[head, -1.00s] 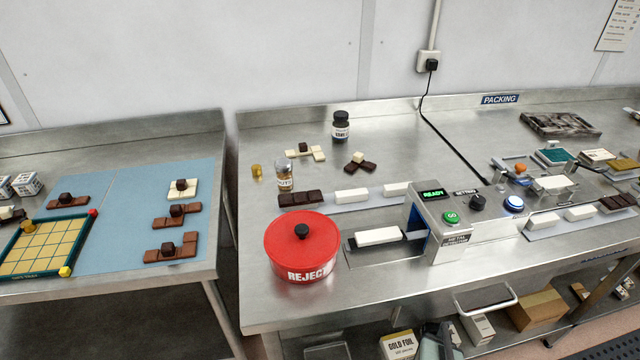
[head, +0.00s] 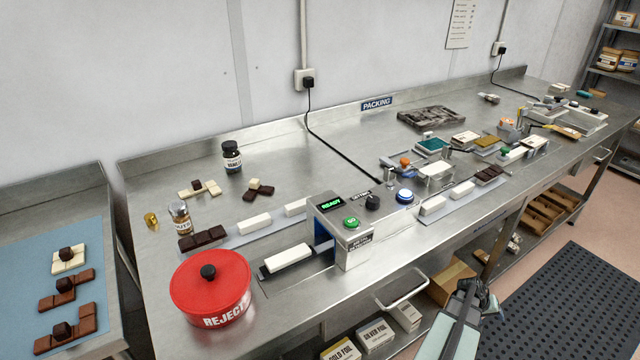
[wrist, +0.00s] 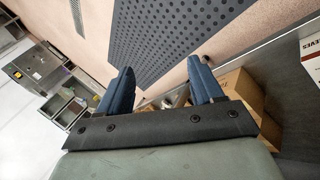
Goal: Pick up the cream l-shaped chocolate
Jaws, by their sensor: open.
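Two cream chocolates show in the head view. Another cream chocolate (head: 59,267), more blocky, lies on the blue mat (head: 22,282) with a dark cube on top. My gripper (head: 480,290) is low in front of the bench, far right of both. In the wrist view my gripper (wrist: 160,68) has its two fingers apart, with nothing between them but background. No chocolate shows there.
A red reject pot (head: 190,290) stands near the bench's front left. A metal detector (head: 345,230) and white bars on a belt stand between my gripper and the bench chocolates. Small jars (head: 180,218) stand close to them. Cardboard boxes (head: 452,280) sit on the lower shelf.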

